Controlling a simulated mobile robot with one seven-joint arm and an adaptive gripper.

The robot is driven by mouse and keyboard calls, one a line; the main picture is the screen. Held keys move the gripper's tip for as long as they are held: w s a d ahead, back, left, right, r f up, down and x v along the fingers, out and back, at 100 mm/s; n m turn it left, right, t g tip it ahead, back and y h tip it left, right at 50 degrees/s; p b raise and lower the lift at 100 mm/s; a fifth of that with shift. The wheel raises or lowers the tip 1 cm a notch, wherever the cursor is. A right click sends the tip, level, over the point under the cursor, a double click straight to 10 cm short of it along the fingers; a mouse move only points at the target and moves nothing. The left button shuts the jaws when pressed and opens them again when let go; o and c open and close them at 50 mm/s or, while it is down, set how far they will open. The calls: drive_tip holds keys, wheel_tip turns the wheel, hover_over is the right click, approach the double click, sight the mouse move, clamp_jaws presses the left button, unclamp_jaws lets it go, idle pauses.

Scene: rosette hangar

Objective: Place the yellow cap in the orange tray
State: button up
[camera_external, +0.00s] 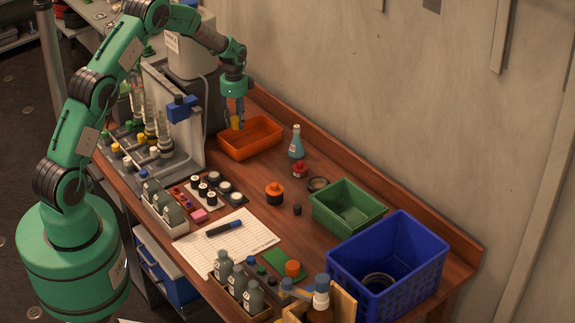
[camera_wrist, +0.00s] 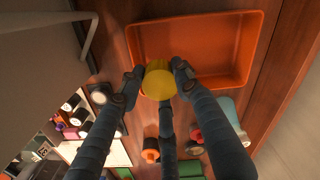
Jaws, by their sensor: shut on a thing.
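The yellow cap (camera_wrist: 159,82) is held between the blue fingers of my gripper (camera_wrist: 152,75) in the wrist view. In the external view the cap (camera_external: 236,123) shows small below the fingers of my gripper (camera_external: 234,116). The orange tray (camera_external: 264,149) stands on the wooden bench, and the cap appears above its left end. In the wrist view the tray (camera_wrist: 238,80) lies beyond the cap, which overlaps its near edge. The tray looks empty. The gap between cap and tray cannot be judged exactly.
A grey rack with bottles (camera_external: 185,150) stands left of the tray. A blue-liquid flask (camera_external: 296,146) is right of it. A green bin (camera_external: 347,207) and a blue crate (camera_external: 388,264) stand farther right. A paper sheet (camera_external: 237,243) lies in front.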

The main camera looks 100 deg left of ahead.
drive_tip(key=shift+f, duration=3.15)
drive_tip(key=shift+f, duration=1.85)
drive_tip(key=shift+f, duration=0.1)
drive_tip(key=o, duration=0.3)
drive_tip(key=shift+o, duration=0.8)
